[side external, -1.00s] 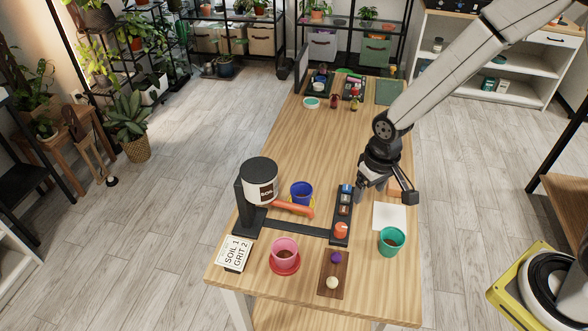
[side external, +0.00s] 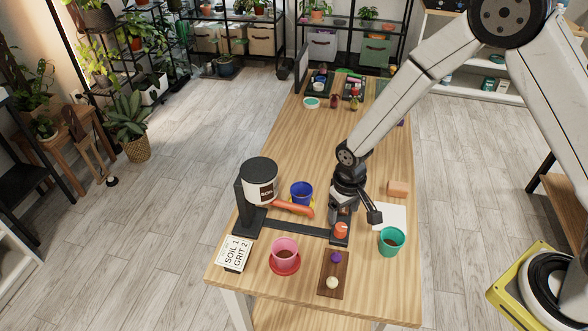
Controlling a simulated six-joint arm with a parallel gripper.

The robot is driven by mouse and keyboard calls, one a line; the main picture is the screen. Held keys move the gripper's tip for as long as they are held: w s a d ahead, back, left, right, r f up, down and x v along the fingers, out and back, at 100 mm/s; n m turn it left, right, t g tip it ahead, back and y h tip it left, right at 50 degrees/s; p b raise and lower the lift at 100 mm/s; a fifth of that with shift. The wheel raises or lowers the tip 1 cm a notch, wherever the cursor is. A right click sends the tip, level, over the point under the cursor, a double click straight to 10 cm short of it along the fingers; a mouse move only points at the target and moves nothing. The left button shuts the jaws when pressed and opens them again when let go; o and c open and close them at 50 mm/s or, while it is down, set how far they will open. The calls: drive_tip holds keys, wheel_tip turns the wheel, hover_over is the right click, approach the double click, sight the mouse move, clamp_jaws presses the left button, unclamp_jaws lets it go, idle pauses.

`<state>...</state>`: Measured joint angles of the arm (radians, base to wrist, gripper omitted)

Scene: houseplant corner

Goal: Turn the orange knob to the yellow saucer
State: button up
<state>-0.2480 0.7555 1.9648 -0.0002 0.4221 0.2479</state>
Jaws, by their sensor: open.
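The orange knob (side external: 341,230) sits at the near end of a black strip on the wooden table. My gripper (side external: 343,214) is right above and behind the knob, pointing down and open. I cannot tell whether its fingers touch the knob. My gripper hides most of the strip's other coloured parts. An orange spout (side external: 293,208) partly covers that area.
A black stand holds a white soil canister (side external: 260,184) at left. A pink pot (side external: 285,250) stands on a red saucer (side external: 284,268). A dark board (side external: 333,284) bears a purple and a cream ball. A green pot (side external: 391,240) and white sheet (side external: 396,217) are at right.

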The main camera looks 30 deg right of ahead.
sight(341, 226)
drive_tip(key=shift+f, duration=3.3)
drive_tip(key=shift+c, duration=0.2)
clamp_jaws()
